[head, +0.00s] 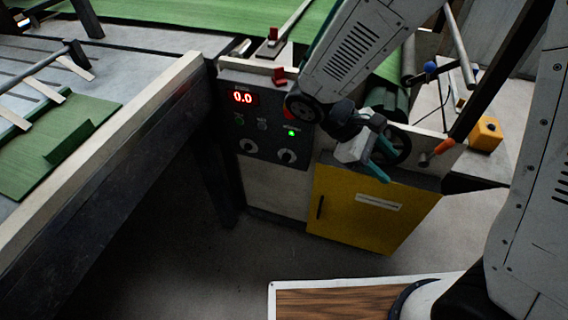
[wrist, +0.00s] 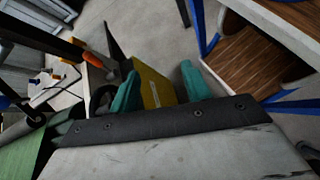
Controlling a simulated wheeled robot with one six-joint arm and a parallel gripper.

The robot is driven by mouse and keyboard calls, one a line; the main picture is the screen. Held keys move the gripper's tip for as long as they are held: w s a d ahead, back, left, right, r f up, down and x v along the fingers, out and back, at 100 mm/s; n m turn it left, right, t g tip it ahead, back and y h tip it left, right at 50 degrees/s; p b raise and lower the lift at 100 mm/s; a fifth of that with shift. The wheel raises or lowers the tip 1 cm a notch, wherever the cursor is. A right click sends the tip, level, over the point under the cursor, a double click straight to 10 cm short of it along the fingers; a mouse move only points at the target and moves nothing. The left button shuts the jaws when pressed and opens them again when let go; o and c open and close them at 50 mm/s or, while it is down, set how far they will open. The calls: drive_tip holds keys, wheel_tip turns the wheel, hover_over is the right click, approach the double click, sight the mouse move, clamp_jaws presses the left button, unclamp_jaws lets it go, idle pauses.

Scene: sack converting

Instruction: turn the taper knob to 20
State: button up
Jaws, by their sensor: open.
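The control panel (head: 262,125) is on the machine's front in the head view. It has a red display (head: 243,98) reading 0.0. Below it are two round knobs, a left knob (head: 249,146) and a right knob (head: 287,156). The labels are too small to read, so I cannot tell which is the taper knob. My gripper (head: 383,160) is to the right of the panel, apart from both knobs, in front of a dark handwheel. Its teal fingers also show in the wrist view (wrist: 160,88), spread and with nothing between them. Neither knob is visible in the wrist view.
A yellow cabinet door (head: 365,222) is below my gripper. The dark handwheel (head: 401,146) and an orange handle (head: 441,147) stand close to it. A green light (head: 291,133) glows above the right knob. A long table edge (head: 110,125) runs at left. Open floor lies in front.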

drive_tip(key=w+a+f+n+t+h, duration=0.4)
drive_tip(key=w+f+n, duration=0.2)
drive_tip(key=f+n, duration=0.15)
drive_tip(key=n+t+y, duration=0.9)
drive_tip(key=n+t, duration=0.7)
drive_tip(key=n, duration=0.3)
approach(285, 160)
drive_tip(key=w, duration=0.1)
drive_tip(key=x, duration=0.7)
drive_tip(key=shift+w+d+r, duration=0.1)
drive_tip(key=shift+w+d, duration=0.05)
drive_tip(key=shift+d, duration=0.05)
drive_tip(key=shift+c, duration=0.3)
drive_tip(key=c, duration=0.9)
